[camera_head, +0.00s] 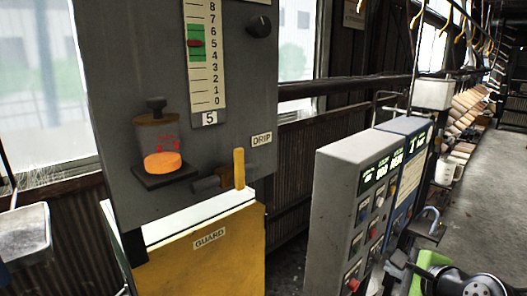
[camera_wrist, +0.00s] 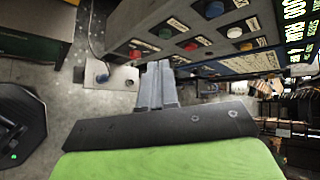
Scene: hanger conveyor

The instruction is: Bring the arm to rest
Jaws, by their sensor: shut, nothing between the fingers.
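My gripper (camera_wrist: 158,68) points up from the bottom of the wrist view, its two grey fingers together and nothing between them. Its dark mount and a green part of my arm fill the lower edge. The fingertips appear in front of the lower edge of a grey control box (camera_wrist: 150,32) with coloured buttons; I cannot tell whether they touch it. In the head view, green and black parts of my arm show at the lower right, near the grey control box (camera_head: 340,205). The fingers are not clear there.
A grey panel with a level scale (camera_head: 203,60) and an oil cup (camera_head: 160,155) stands left, above a yellow guard (camera_head: 210,245). A blue control box (camera_head: 408,165) adjoins the grey one. Hangers (camera_head: 470,32) hang at the upper right. Open floor (camera_head: 480,210) lies right.

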